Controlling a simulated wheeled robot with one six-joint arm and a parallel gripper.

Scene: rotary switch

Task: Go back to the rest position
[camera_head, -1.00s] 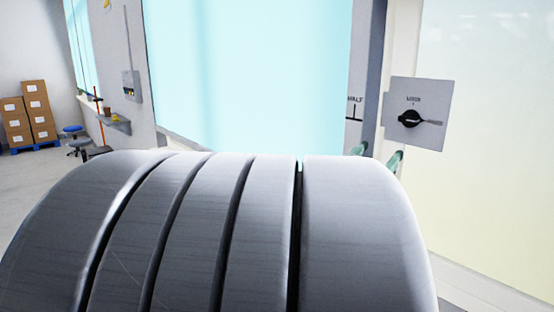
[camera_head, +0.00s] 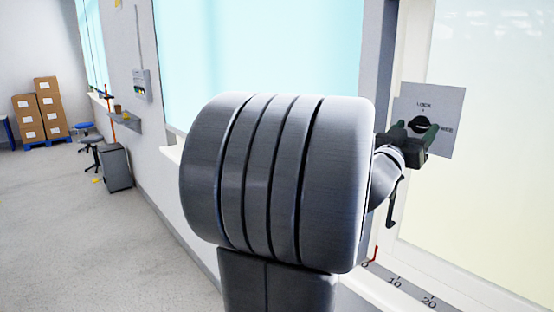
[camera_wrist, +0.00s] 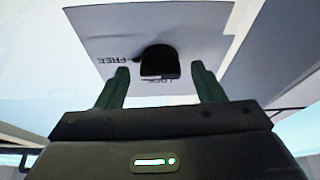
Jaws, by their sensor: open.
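My gripper (camera_head: 428,132) is at the right in the head view, in front of a grey switch plate (camera_head: 442,105) on the glass wall. A black rotary knob (camera_head: 418,123) sits on the plate, partly behind my gripper. In the wrist view the plate (camera_wrist: 95,35) fills the top, with the knob (camera_wrist: 158,62) between and beyond the fingertips. My gripper (camera_wrist: 161,75) is open, its two green fingers apart with nothing held. The plate carries the words FREE and LOCK; the knob's pointer is hard to make out.
My large grey arm link covers the middle of the head view. A sill with a numbered scale (camera_head: 410,290) runs below the glass. Stacked boxes (camera_head: 40,110), a stool (camera_head: 90,140) and a grey bin (camera_head: 115,168) stand at the left.

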